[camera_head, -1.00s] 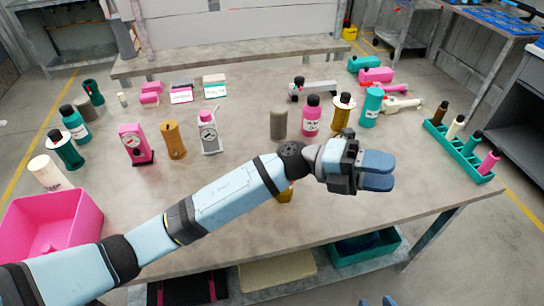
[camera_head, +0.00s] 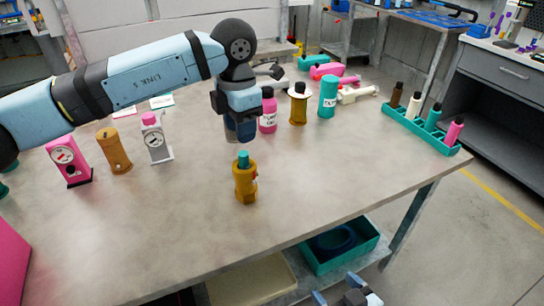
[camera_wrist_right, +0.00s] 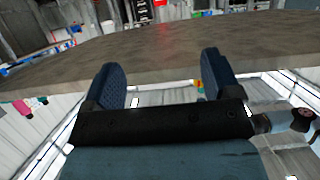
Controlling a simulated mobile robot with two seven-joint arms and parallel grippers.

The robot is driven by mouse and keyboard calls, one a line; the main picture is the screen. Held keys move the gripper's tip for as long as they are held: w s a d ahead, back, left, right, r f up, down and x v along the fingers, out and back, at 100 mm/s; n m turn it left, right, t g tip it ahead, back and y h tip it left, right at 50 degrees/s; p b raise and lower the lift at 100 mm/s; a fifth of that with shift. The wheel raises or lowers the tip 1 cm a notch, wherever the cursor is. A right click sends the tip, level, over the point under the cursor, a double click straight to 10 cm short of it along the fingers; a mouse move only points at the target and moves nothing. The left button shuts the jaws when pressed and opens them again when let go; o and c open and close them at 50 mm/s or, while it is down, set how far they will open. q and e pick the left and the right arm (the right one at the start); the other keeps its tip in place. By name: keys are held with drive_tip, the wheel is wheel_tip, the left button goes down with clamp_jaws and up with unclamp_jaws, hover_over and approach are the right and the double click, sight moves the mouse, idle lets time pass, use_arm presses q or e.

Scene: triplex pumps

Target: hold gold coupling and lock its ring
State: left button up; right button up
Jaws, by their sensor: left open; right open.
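The gold coupling (camera_head: 245,184) stands upright on the table, with a teal piece (camera_head: 243,159) in its top and a small red mark on its side. I cannot make out its ring clearly. My left gripper (camera_head: 240,132) points down just above and behind the coupling, apart from it, open and empty. My right gripper (camera_head: 345,297) is low at the bottom edge of the head view, in front of the table and away from the coupling. In the right wrist view its two fingers (camera_wrist_right: 164,80) are spread with nothing between them, facing the table's edge.
A teal rack (camera_head: 420,131) is at right. Pink and grey gauges and an orange cylinder (camera_head: 113,151) stand left. The table's front right is clear.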

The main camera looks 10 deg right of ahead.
drive_tip(key=w+a+r+n+t+y, duration=0.1)
drive_tip(key=w+a+r+n+y, duration=0.2)
drive_tip(key=w+r+n+y, duration=0.55)
drive_tip(key=w+a+r+n+t+y, duration=0.25)
drive_tip(key=r+n+y, duration=0.25)
drive_tip(key=r+n, duration=0.7)
drive_tip(key=n+g+h, duration=0.5)
drive_tip(key=n+g, duration=0.8)
drive_tip(key=n, duration=1.3)
approach(256, 187)
drive_tip(key=shift+s+d+r, duration=0.35)
drive_tip(key=shift+d+r, duration=0.05)
drive_tip(key=shift+d, duration=0.15)
drive_tip(key=shift+w+a+f+n, duration=0.1)
drive_tip(key=shift+w+f+n, duration=0.05)
drive_tip(key=shift+n, duration=0.1)
drive_tip(key=x, duration=1.3)
drive_tip(key=shift+a, duration=0.2)
drive_tip(key=c, duration=1.2)
